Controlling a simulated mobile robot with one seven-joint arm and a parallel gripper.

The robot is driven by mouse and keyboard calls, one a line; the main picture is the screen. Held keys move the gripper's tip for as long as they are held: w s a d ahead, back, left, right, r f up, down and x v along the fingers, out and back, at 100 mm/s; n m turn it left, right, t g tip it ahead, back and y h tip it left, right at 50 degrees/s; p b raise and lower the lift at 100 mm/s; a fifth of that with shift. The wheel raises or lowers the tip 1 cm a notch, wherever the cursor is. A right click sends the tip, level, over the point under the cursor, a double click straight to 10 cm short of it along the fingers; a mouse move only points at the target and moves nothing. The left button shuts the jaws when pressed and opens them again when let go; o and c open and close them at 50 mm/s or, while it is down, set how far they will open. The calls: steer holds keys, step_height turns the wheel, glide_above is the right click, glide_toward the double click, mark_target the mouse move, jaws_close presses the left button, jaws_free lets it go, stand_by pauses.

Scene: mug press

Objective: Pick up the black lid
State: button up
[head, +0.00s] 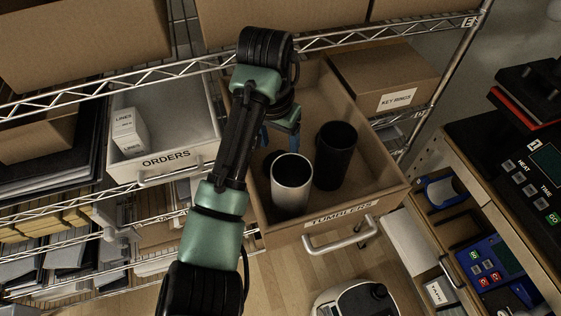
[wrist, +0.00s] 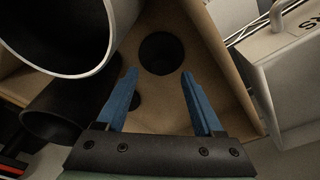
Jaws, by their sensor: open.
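The black lid (wrist: 161,53) is a dark round disc on the floor of the open tumblers drawer (head: 355,212). In the wrist view it lies just beyond my fingertips, roughly centred between them. In the head view a dark edge, probably the lid, shows beside the white tumbler (head: 291,186), mostly hidden by it and my arm. My gripper (wrist: 160,73) is open and empty, with blue fingers spread. It also shows in the head view (head: 280,140), reaching down into the drawer, partly hidden by my arm. Its height above the lid is hard to tell.
The white tumbler stands close to my gripper and fills the upper left of the wrist view (wrist: 62,70). A black tumbler (head: 336,158) stands to its right. The drawer walls surround them. A white orders bin (head: 165,125) is on the left, and a key rings box (head: 385,80) is behind right.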

mark_target(280, 154)
steer(key=shift+w+d+f+p, duration=0.1)
steer(key=shift+w+f+p, duration=0.15)
steer(key=shift+f, duration=0.7)
steer(key=shift+w+d+f+p, duration=0.1)
steer(key=shift+f+p, duration=0.3)
steer(key=shift+f, duration=0.5)
steer(key=shift+w+f+p, duration=0.2)
steer(key=shift+f+p, duration=0.1)
steer(key=shift+f, duration=0.65)
jaws_close()
